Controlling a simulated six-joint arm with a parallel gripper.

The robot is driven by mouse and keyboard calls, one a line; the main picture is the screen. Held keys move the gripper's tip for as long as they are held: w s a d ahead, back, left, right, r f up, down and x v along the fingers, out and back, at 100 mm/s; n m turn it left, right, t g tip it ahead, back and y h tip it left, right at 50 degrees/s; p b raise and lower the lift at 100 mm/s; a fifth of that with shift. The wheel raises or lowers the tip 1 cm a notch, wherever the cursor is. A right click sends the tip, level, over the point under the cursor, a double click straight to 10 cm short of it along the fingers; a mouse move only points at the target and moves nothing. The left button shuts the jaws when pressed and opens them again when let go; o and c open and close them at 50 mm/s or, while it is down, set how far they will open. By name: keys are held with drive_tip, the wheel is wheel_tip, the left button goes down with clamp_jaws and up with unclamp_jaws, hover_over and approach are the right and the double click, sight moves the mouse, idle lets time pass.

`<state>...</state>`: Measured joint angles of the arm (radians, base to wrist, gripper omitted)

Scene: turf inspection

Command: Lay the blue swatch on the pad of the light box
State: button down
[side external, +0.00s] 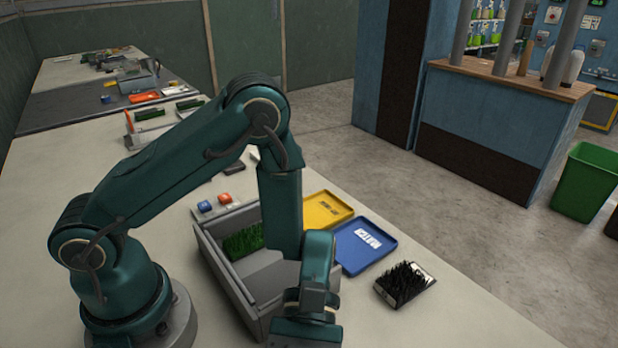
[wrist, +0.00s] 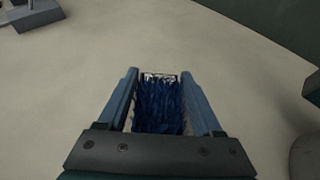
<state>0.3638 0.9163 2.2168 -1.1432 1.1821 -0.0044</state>
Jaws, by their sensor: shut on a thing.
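My gripper (wrist: 159,77) is shut on the blue swatch (wrist: 158,106), a tufted dark blue piece with a white label at its far end, held between the two fingers. In the side external view my gripper's body shows at the bottom edge; its fingertips and the swatch are hidden or out of frame.
A yellow tray (side external: 343,222) and a blue tray (side external: 352,263) lie right of the box. A black bristly swatch (side external: 404,285) lies near the table's right edge. Bare tabletop (wrist: 235,85) surrounds the swatch in the wrist view.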

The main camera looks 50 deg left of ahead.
drive_tip(key=shift+f, duration=0.85)
drive_tip(key=shift+f, duration=0.15)
drive_tip(key=shift+c, duration=0.2)
unclamp_jaws()
